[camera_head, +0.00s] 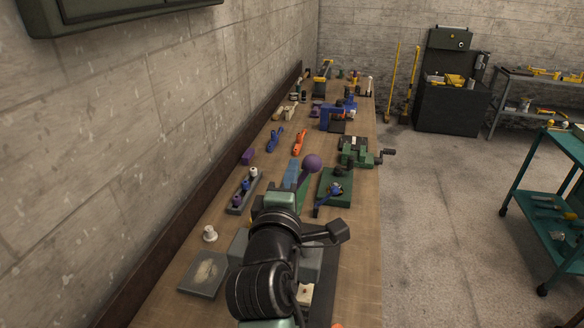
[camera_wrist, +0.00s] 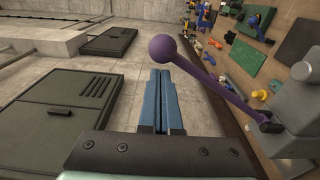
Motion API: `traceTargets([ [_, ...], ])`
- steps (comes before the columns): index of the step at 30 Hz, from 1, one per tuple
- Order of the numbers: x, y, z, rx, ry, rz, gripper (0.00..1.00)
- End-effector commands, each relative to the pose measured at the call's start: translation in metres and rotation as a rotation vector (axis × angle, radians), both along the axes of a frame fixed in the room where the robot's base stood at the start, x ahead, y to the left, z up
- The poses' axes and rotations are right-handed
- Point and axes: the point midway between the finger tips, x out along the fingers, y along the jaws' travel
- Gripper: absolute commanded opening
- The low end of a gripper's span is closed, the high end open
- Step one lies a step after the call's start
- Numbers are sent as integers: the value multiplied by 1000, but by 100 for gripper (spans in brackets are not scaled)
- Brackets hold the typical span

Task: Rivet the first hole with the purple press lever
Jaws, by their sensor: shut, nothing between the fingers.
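The purple press lever (camera_wrist: 215,82) has a round purple ball knob (camera_wrist: 163,47) at its free end. In the wrist view it slants from a pivot on the grey press body (camera_wrist: 298,88) at the right up to the knob. The knob also shows in the head view (camera_head: 312,162), raised above the bench. My gripper (camera_wrist: 160,73) has blue fingers, shut and empty. In the picture the knob is just beyond the fingertips; I cannot tell whether they touch. In the head view the fingers (camera_head: 291,174) are left of the knob. My arm hides much of the press; the first hole cannot be made out.
The wooden bench (camera_head: 225,290) runs along the wall. Open floor lies to the right.

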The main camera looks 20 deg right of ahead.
Motion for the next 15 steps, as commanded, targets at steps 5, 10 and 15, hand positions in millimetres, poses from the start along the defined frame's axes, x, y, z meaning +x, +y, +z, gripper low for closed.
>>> traceTargets([
  [5,0,0,0,0,0,0,0],
  [10,-2,-2,-2,11,-7,-1,0],
  [15,-7,-9,-6,43,-29,-1,0],
])
